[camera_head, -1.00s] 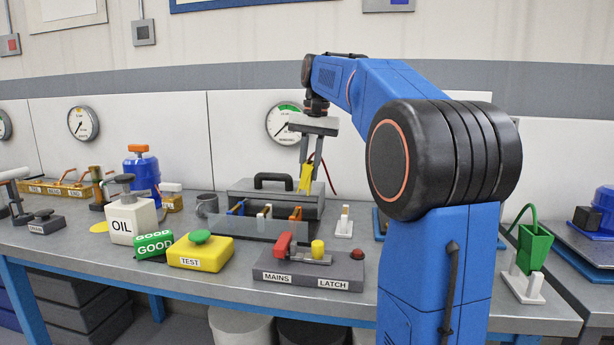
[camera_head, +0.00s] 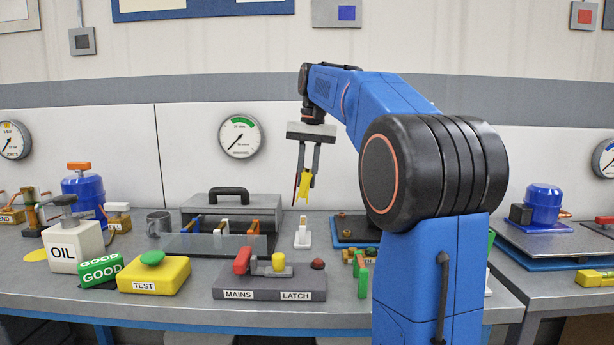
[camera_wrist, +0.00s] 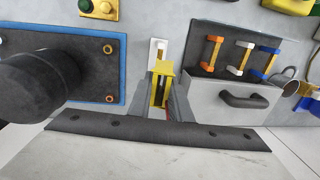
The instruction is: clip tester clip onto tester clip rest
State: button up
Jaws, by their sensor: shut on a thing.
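My gripper (camera_head: 307,180) is shut on a yellow clip (camera_head: 304,190) and holds it in the air above the bench, pointing down. A thin red lead shows beside the clip. The wrist view shows the clip (camera_wrist: 161,84) between my fingers (camera_wrist: 163,100). A small white stand with an upright post (camera_head: 302,236), which looks like the tester clip rest, stands on the bench below the clip and apart from it. In the wrist view the stand (camera_wrist: 158,46) shows just beyond the clip's tip, roughly in line with it.
A grey toolbox (camera_head: 238,206) with coloured-handled pieces in front of it stands left of the stand. A MAINS/LATCH box (camera_head: 268,290) is in front. A blue-edged dark plate (camera_head: 352,228) lies to the right. A TEST button box (camera_head: 153,275) is at front left.

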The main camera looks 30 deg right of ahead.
jog(key=shift+f, duration=2.85)
jog(key=shift+f, duration=0.9)
jog(key=shift+o, duration=0.6)
jog(key=shift+o, duration=0.7)
dwell(0.5)
jog(key=o, duration=0.7)
jog(key=shift+c, duration=0.2)
notch_tip(320, 180, up, 17)
jog(key=s+d, duration=0.1)
jog(key=shift+d+r, duration=0.15)
jog(key=shift+d, duration=0.1)
